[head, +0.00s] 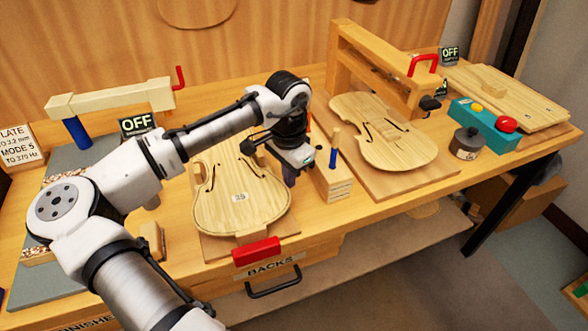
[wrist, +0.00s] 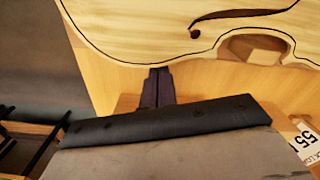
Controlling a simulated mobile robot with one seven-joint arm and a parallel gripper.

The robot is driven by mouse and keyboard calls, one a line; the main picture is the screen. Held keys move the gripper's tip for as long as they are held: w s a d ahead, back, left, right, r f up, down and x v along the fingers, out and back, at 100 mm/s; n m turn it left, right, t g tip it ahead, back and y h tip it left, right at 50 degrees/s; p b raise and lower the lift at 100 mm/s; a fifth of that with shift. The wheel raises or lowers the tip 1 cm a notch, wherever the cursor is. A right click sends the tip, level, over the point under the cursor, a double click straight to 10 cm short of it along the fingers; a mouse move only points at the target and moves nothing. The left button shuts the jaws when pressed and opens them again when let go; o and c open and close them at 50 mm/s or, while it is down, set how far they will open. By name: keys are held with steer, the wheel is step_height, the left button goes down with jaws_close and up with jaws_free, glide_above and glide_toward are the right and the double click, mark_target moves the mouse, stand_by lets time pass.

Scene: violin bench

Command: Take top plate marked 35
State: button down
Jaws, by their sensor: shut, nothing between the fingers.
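The pale violin top plate marked 35 (head: 222,211) lies on a wooden board at the middle of the bench, with a small tag on its lower part. My gripper (head: 290,181) is at its right edge, pointing down, shut and empty. In the wrist view the dark fingertips (wrist: 158,76) are together just outside the curved edge of a pale plate (wrist: 130,28) with an f-hole. I cannot tell whether they touch it.
A second violin plate (head: 385,140) lies on a board at right, under a wooden frame (head: 372,62). A wooden block (head: 333,183) stands just right of my gripper. A teal button box (head: 482,124) and dark pot (head: 466,144) stand further right.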

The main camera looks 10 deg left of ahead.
steer(key=shift+s+a+p, duration=0.4)
steer(key=shift+s+a, duration=0.45)
steer(key=shift+s, duration=0.25)
